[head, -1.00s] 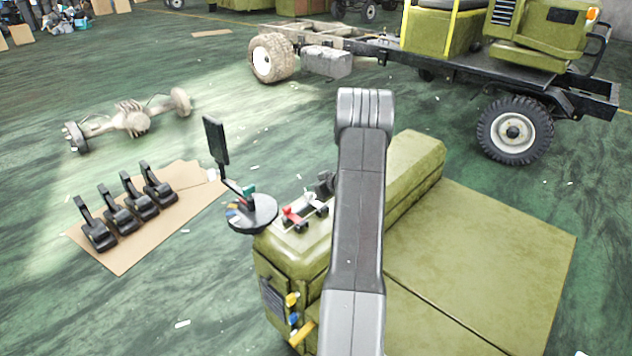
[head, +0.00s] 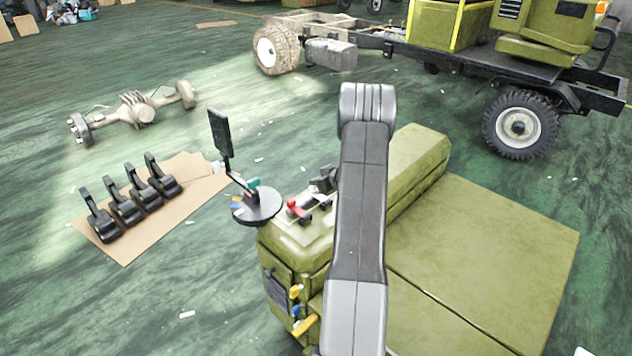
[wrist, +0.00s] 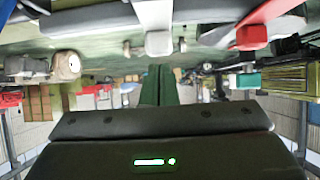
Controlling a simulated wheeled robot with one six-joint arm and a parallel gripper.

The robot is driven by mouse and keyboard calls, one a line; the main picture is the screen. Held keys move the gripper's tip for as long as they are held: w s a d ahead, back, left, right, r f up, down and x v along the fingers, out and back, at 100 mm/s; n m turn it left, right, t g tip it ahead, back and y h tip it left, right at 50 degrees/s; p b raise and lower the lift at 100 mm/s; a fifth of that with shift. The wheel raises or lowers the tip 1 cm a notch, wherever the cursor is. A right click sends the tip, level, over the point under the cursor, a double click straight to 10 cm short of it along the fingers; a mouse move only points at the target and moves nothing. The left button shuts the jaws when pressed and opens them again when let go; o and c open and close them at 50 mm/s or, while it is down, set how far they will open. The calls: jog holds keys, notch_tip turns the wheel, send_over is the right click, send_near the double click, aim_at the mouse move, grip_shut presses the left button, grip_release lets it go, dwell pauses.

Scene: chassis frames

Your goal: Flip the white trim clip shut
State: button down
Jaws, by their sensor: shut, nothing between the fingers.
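The white trim clip (wrist: 155,14) is at the top middle of the wrist view, with a paler grey-white block (wrist: 158,43) at its lower end. My gripper (wrist: 160,72) is shut and empty. Its dark green fingertips appear just below that block, with a small gap in the picture. I cannot tell the clip's lever angle for sure. In the head view a small white part (head: 318,198) shows on the green housing beside a red lever (head: 296,206). My arm hides the area to its right there, and my fingertips are not clear in that view.
The red lever also shows right of the white clip in the wrist view (wrist: 252,36). Black pedals (head: 124,208) lie on cardboard on the floor.

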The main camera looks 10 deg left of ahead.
jog(key=shift+s+d, duration=0.4)
jog(key=shift+d, duration=0.25)
jog(key=b+v, duration=0.1)
jog(key=v, duration=1.2)
jog(key=shift+d, duration=0.25)
jog(key=shift+s+r, duration=0.1)
jog(key=p+x, duration=0.1)
jog(key=x, duration=1.2)
jog(key=shift+a, duration=0.3)
jog(key=shift+w+a, duration=0.55)
jog(key=shift+a, duration=0.05)
